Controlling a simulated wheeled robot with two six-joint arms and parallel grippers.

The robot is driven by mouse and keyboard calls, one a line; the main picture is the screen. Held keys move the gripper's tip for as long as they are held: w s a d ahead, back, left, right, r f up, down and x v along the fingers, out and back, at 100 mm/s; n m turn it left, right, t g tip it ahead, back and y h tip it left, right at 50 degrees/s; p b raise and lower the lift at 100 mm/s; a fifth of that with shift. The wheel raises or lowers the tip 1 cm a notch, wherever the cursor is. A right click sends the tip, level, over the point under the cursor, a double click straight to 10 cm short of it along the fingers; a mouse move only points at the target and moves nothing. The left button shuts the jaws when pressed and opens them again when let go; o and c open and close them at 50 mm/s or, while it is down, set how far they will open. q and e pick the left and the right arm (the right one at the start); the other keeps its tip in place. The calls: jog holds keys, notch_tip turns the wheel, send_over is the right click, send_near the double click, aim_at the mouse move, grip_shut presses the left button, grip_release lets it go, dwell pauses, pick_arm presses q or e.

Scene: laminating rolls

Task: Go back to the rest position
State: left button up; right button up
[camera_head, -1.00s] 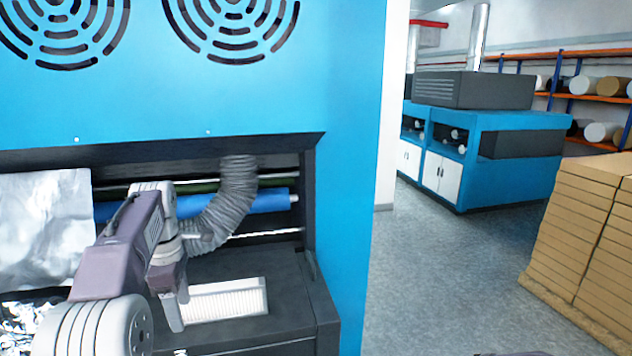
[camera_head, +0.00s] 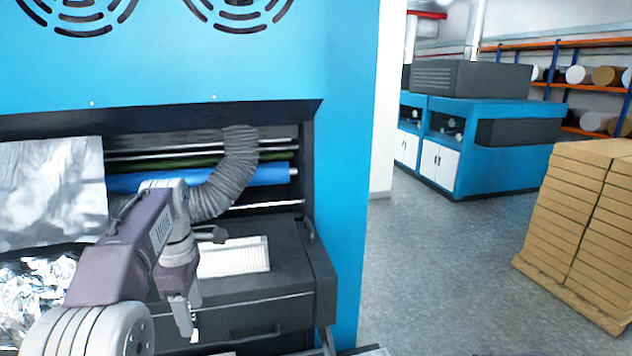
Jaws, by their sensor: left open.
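My left gripper (camera_head: 206,286) is open and empty, in front of the dark lower ledge of the blue machine (camera_head: 345,230). One finger is up near the white ribbed block (camera_head: 235,257) on the ledge, and the other points down. I cannot tell whether the upper finger touches the block. My left arm comes in from the lower left and hides part of the ledge. My right gripper is not in view.
A grey corrugated hose (camera_head: 232,172) and a blue roller (camera_head: 270,175) are inside the machine's opening. Silver film (camera_head: 50,190) hangs at the left. Stacked cardboard (camera_head: 575,215) stands at the right. The grey floor (camera_head: 430,260) between is clear.

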pick_arm(q)
jog(key=s+d+f+m+b, duration=0.2)
jog(key=s+f+m+b, duration=0.3)
jog(key=f, duration=0.7)
jog(key=s+d+f+m+t+b, duration=0.1)
jog(key=s+d+f+m+b, duration=0.2)
jog(key=s+f+m+b, duration=0.2)
jog(key=s+d+f+m+b, duration=0.2)
jog(key=s+f+m+b, duration=0.2)
jog(key=f, duration=1.6)
jog(key=s+m, duration=0.3)
jog(key=m, duration=0.2)
jog(key=shift+s+d+m+b, duration=0.2)
jog(key=shift+s+m+b, duration=0.1)
jog(key=shift+b, duration=0.1)
